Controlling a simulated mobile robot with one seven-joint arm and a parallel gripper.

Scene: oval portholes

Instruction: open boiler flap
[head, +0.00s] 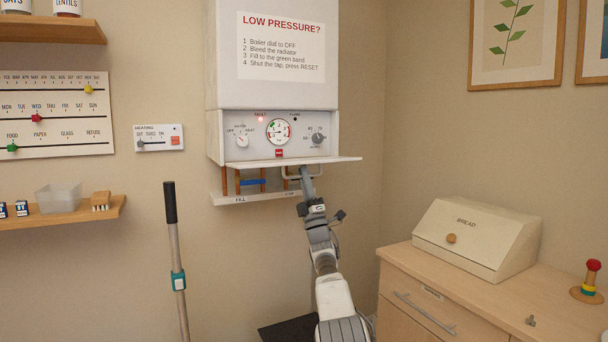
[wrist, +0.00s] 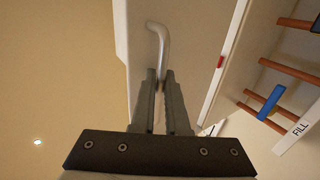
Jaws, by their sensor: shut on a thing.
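The white boiler (head: 272,60) hangs on the wall with its dial panel (head: 262,140) exposed. The boiler flap (head: 335,160) sticks out from the panel's lower edge, lying roughly level below the dials. In the wrist view the flap (wrist: 190,50) shows from below, with its pale bar handle (wrist: 160,42). My gripper (head: 305,172) reaches up from below, under the right part of the flap. In the wrist view its fingers (wrist: 160,76) are shut on the lower end of the handle. The fingers partly hide the handle there.
Copper pipes, a blue lever (head: 252,182) and a FILL shelf (head: 255,198) sit under the boiler, left of my gripper. A grey pole (head: 177,250) stands at the left. A cabinet (head: 440,300) with a bread bin (head: 480,238) is at the right.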

